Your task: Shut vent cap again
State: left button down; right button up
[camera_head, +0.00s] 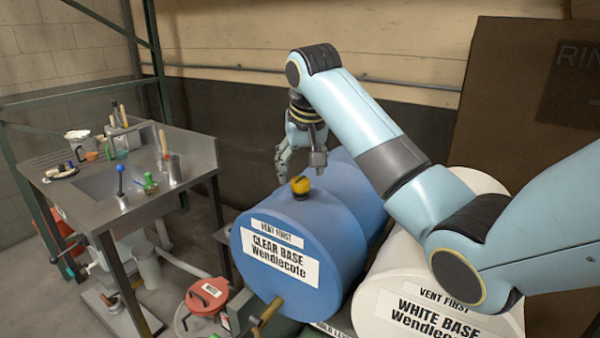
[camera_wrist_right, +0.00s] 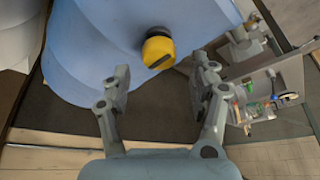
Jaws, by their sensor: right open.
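The yellow vent cap (camera_head: 300,185) sits on top of the blue drum (camera_head: 345,225) labelled "CLEAR BASE Wendlecote". A dark ring shows at its base, and I cannot tell whether it is shut or loose. My right gripper (camera_head: 300,165) hangs above and behind the cap, apart from it. In the right wrist view the right gripper (camera_wrist_right: 160,88) is open and empty, with the yellow cap (camera_wrist_right: 158,50) ahead of and between its fingertips, against the blue drum (camera_wrist_right: 95,50). My left gripper is in neither view.
A white drum (camera_head: 415,280) labelled "WHITE BASE" lies right of the blue one. A metal sink bench (camera_head: 190,145) with brushes and small tools stands left. A red-lidded container (camera_head: 207,295) is on the floor before the blue drum. A brown panel (camera_head: 500,110) stands behind at right.

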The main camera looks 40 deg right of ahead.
aim_at(300, 179)
jog(key=x, duration=0.3)
jog(key=shift+f, duration=0.1)
jog(key=shift+c, duration=1.4)
jog(key=c, duration=0.8)
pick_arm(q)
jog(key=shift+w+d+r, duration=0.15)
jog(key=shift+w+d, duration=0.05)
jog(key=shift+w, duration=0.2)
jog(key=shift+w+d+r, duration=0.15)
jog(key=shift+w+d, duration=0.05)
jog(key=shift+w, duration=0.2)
pick_arm(e)
jog(key=shift+c, duration=0.2)
